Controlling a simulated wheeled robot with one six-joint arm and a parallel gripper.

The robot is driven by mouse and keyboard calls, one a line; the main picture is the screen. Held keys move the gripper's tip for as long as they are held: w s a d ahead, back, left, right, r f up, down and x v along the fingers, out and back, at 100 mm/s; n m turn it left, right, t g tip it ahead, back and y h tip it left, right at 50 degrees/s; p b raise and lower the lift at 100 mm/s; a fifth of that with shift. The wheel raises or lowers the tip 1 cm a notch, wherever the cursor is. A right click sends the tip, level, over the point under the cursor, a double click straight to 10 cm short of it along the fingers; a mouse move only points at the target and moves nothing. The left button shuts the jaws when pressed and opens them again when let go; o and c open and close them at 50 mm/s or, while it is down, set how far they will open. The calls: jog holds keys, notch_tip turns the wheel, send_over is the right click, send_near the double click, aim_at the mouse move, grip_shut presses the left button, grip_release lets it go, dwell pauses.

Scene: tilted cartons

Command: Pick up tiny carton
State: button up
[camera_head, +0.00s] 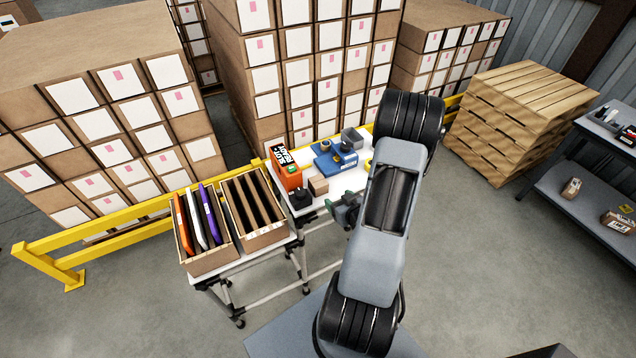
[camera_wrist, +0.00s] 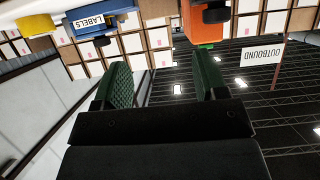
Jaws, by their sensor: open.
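A tiny brown carton (camera_head: 318,185) sits on the white-topped table in the head view, between the orange box and my gripper. My gripper (camera_head: 340,206) is beside the table's right part, just right of and nearer than the carton, partly hidden by my arm. In the wrist view my gripper (camera_wrist: 165,82) is open, its two green fingers wide apart with nothing between them. I cannot make out the carton in the wrist view, which appears upside down.
An orange box (camera_head: 287,172), a black object (camera_head: 300,199) and a blue case (camera_head: 335,161) stand close around the carton. Two open boxes with upright items (camera_head: 208,262) and dividers (camera_head: 262,240) are at left. A yellow rail (camera_head: 120,213) runs behind. Floor at front left is clear.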

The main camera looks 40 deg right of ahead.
aim_at(322, 185)
jog(key=b+x, duration=0.1)
jog(key=b, duration=0.4)
jog(key=b+x, duration=0.2)
jog(key=b, duration=0.3)
jog(key=shift+s+a+f, duration=0.1)
jog(key=shift+s+f, duration=0.05)
jog(key=shift+f, duration=0.1)
jog(key=x, duration=0.5)
jog(key=shift+r, duration=0.35)
jog(key=shift+p+x, duration=0.85)
jog(key=shift+x, duration=2.15)
jog(key=c, duration=0.6)
jog(key=shift+r, duration=0.1)
jog(key=shift+c, duration=0.2)
